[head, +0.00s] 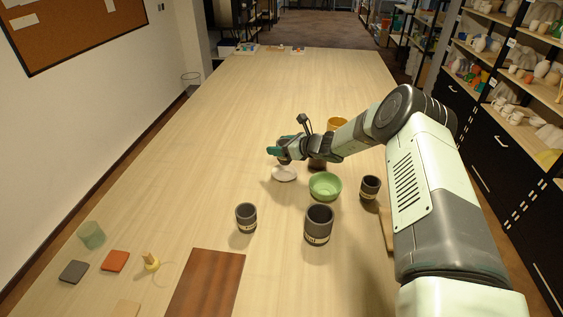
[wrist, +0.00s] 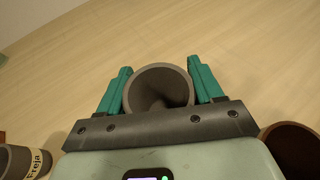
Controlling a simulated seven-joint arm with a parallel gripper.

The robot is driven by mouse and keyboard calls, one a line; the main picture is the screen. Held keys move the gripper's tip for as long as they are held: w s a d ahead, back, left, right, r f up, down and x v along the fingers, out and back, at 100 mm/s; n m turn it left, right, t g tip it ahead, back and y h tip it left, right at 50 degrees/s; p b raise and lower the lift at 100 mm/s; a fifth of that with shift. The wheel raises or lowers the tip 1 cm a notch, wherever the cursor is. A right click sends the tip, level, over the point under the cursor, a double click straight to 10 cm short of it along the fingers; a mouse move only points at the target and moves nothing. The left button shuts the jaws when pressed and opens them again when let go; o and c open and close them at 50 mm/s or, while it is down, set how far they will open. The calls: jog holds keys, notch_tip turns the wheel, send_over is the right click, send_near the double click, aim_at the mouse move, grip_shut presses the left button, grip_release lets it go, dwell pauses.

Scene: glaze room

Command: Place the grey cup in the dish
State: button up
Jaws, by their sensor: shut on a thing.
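The grey cup (wrist: 160,70) is between the teal fingers of my gripper (wrist: 160,88), its open mouth facing the wrist camera. In the head view my gripper (head: 284,150) is shut on the cup, which is mostly hidden by the fingers. A small white dish (head: 284,174) shows just below the gripper in the head picture. I cannot tell the cup's height over the table.
A green bowl (head: 325,187) and dark labelled cups (head: 246,218), (head: 319,226), (head: 370,188) stand nearer. A brown cup (wrist: 296,150) is close beside my gripper. A yellow pot (head: 337,124) is behind my wrist.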

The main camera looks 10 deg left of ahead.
aim_at(282, 158)
jog(key=shift+f, duration=2.7)
jog(key=shift+f, duration=0.15)
jog(key=o, duration=1.1)
jog(key=shift+o, duration=0.2)
jog(key=shift+s+d+r, duration=0.1)
jog(key=shift+d+r, duration=0.15)
jog(key=v, duration=1.1)
jog(key=shift+d, duration=0.2)
jog(key=shift+s, duration=0.1)
